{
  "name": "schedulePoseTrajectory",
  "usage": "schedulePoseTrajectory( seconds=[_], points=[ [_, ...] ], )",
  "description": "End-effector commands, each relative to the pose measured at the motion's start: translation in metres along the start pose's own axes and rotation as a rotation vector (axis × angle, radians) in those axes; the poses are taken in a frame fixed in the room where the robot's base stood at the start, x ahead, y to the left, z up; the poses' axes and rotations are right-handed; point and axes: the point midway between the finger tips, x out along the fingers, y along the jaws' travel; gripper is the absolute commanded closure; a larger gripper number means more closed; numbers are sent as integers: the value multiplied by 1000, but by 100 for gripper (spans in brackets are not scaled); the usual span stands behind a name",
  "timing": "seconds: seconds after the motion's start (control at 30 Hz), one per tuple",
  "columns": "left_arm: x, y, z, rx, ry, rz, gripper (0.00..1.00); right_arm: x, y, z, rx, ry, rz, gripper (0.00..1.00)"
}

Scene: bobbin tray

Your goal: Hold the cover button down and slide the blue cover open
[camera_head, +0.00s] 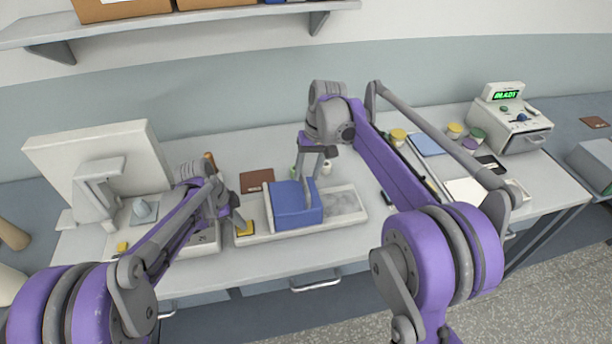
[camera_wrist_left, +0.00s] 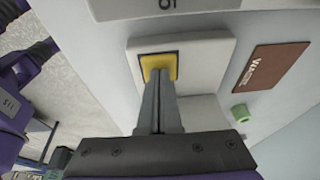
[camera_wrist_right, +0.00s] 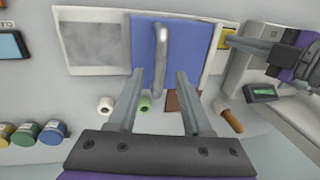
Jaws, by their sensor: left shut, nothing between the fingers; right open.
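The blue cover (camera_head: 296,207) sits on a pale tray (camera_head: 347,190) in the middle of the table, with the tray's right part uncovered. In the right wrist view the blue cover (camera_wrist_right: 172,40) carries a grey bar handle (camera_wrist_right: 160,55). The yellow cover button (camera_head: 244,228) is at the tray's left end; it also shows in the left wrist view (camera_wrist_left: 158,66). My left gripper (camera_wrist_left: 160,84) is shut and empty, its fingertips at the button, seemingly touching it. My right gripper (camera_wrist_right: 155,75) is open above the cover, its fingers on either side of the handle.
A monitor (camera_head: 98,160) stands at the left. A brown card (camera_head: 257,180) and small spools (camera_head: 327,167) lie behind the tray. At the right are jars (camera_head: 398,137), a blue pad (camera_head: 427,144) and a device with a green display (camera_head: 507,95).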

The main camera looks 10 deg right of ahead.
Motion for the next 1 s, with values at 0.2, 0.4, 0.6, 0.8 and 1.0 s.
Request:
schedulePoseTrajectory(
  seconds=[0.2, 0.4, 0.6, 0.8, 1.0],
  points=[
    [0, 0, 0, 0, -1, 0, 100, 16, 0, 0, -1, 0, 0, 51],
    [0, 0, 0, 0, -1, 0, 100, 18, 0, 0, -1, 0, 0, 51],
    [0, 0, 0, 0, -1, 0, 100, 18, 0, 0, 0, 0, 0, 72],
    [0, 0, 0, 0, -1, 0, 100, 18, 0, 0, 0, 0, 0, 100],
    [0, 0, 0, 0, -1, 0, 100, 17, 0, 0, -1, 0, 0, 100]
  ],
)
